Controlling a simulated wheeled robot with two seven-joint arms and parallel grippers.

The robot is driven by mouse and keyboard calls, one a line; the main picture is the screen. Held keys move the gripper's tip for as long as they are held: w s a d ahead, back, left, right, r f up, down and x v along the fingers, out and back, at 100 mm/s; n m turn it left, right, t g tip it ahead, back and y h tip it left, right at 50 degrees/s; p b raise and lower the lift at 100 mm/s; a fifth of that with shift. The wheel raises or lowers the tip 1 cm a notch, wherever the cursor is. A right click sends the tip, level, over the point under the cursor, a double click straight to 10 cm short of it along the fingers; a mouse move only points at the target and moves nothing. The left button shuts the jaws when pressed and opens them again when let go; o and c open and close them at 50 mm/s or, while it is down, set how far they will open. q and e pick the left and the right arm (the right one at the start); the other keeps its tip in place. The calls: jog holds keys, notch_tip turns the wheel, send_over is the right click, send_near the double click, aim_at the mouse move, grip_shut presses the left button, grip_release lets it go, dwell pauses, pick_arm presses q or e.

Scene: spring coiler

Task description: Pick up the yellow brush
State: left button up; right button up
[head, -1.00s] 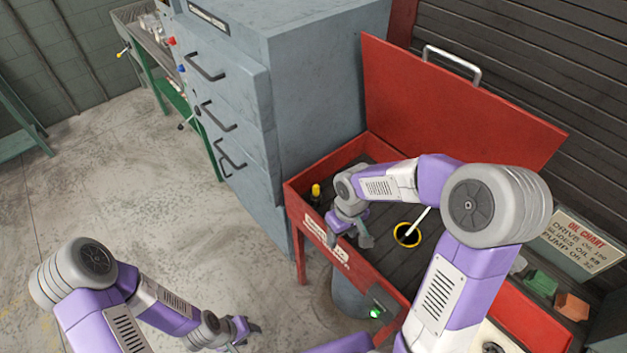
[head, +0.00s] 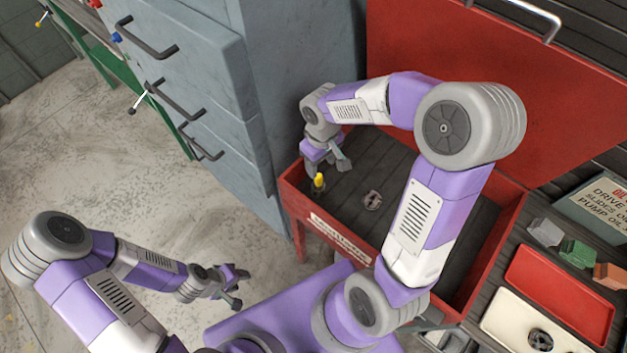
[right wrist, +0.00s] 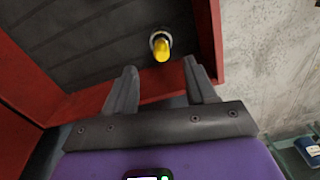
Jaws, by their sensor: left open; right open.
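The yellow brush (head: 319,181) stands in the near left corner of the red box, only its small yellow end clearly visible. In the right wrist view the brush (right wrist: 161,48) shows a yellow tip and a pale collar, ahead of the fingertips and between their lines. My right gripper (head: 327,166) is open, over the left end of the box and close to the brush; its open fingers also show in the right wrist view (right wrist: 160,82). No contact with the brush is visible. My left gripper (head: 238,284) is open and empty, outside the box at lower left.
The red box (head: 352,254) has raised walls and an open lid (head: 490,85) behind it. A small greyish part (head: 372,200) lies on its floor. A grey cabinet (head: 215,85) stands left. A red tray (head: 560,290) and cream tray (head: 500,318) lie right.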

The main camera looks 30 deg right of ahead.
aim_at(319, 175)
jog(key=shift+w+f+b, duration=0.2)
jog(key=shift+w+f, duration=0.05)
jog(key=shift+f, duration=0.25)
jog(key=shift+w+f+b, duration=0.2)
jog(key=shift+f, duration=0.3)
notch_tip(319, 175, down, 7)
jog(key=shift+s+a+r+b, duration=0.1)
jog(key=shift+s+a+b, duration=0.05)
jog(key=shift+b, duration=0.9)
pick_arm(q)
jog(key=f, duration=0.3)
jog(key=shift+w+f, duration=0.3)
jog(key=shift+w, duration=0.1)
pick_arm(e)
grip_shut()
